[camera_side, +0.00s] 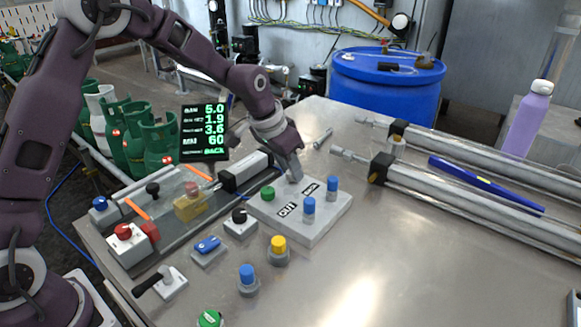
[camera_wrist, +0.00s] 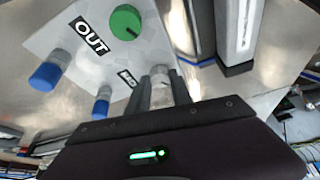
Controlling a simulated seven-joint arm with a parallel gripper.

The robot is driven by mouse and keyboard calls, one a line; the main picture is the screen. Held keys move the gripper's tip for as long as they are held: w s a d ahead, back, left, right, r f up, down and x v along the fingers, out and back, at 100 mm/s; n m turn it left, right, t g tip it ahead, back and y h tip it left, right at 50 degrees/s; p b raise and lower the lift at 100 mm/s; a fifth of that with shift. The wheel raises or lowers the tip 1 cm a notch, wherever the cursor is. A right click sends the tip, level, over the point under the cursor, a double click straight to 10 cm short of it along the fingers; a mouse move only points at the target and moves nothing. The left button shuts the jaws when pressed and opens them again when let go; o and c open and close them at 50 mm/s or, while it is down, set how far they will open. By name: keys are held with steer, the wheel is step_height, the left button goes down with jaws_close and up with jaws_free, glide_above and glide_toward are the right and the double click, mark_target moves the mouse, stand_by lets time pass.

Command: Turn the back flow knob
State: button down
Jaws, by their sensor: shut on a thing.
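A light grey plate (camera_side: 262,216) lies on the metal table and carries OUT and BACK labels. A green knob (camera_side: 267,193) stands by the OUT label, and two blue knobs (camera_side: 308,206) (camera_side: 332,184) stand on the right. My gripper (camera_side: 294,179) points down at the plate's back corner by the BACK label, shut on the back flow knob, which its fingers largely hide. In the wrist view my gripper (camera_wrist: 162,92) has its fingers on either side of a pale piece, likely that knob. The green knob (camera_wrist: 125,22) is beside it.
A lit display (camera_side: 204,132) reads 5.0, 1.9, 3.6, 60 and a bottom line that looks like BACK. Metal cylinders (camera_side: 460,198) lie on the right. A yellow knob (camera_side: 278,246) and other controls stand in front. The table's front right is clear.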

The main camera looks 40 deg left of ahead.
stand_by(0.4)
steer(key=c, duration=1.1)
jaws_free()
steer(key=shift+c, duration=0.2)
steer(key=shift+r, duration=0.1)
steer(key=v, duration=0.6)
steer(key=shift+s+a+r, duration=0.1)
steer(key=shift+s+r, duration=0.1)
steer(key=shift+r, duration=0.2)
